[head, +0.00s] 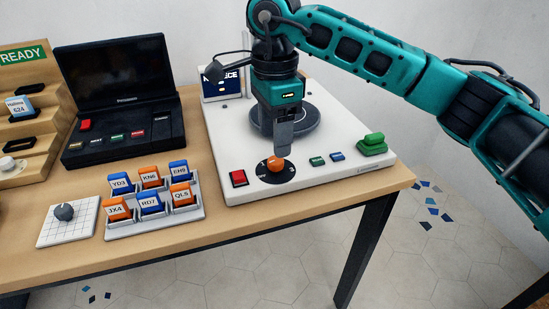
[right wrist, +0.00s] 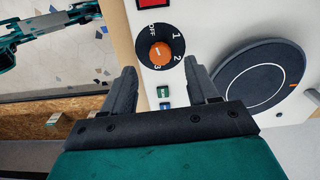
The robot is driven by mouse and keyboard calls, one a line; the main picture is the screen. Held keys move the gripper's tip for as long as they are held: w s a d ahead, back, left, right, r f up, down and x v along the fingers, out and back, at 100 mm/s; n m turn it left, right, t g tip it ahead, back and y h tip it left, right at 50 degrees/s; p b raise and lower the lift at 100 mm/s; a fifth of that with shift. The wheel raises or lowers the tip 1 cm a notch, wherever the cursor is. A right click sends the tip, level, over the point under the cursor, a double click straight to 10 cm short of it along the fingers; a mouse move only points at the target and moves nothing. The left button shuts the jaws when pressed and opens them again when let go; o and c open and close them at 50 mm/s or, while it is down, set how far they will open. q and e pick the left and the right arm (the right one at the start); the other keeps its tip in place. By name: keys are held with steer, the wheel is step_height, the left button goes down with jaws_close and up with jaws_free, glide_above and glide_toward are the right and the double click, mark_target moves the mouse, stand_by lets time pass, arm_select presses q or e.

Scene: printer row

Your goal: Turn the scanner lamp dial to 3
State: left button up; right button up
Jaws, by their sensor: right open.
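The scanner lamp dial (head: 262,169) is a round black plate with an orange knob, on the front of the white scanner. In the right wrist view the dial (right wrist: 145,57) carries the marks OFF, 1, 2 and 3. Its orange knob (right wrist: 160,55) has a short pale pointer line; I cannot tell surely which mark it points to. My right gripper (head: 281,148) is just above and behind the knob in the head view. In the right wrist view my right gripper (right wrist: 161,76) is open and empty, its fingers apart, with the dial beyond the tips.
On the white scanner (head: 218,124) are a red button (head: 238,178), small green and blue buttons, a green block (head: 372,143) and a dark round disc (head: 305,118). Left stand a label rack (head: 205,208), a grey knob (head: 64,212) and a black console (head: 110,154).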

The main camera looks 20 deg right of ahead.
mark_target(275, 160)
step_height(275, 160, down, 5)
steer(key=shift+r+b, duration=0.1)
steer(key=shift+b, duration=0.35)
steer(key=c, duration=1)
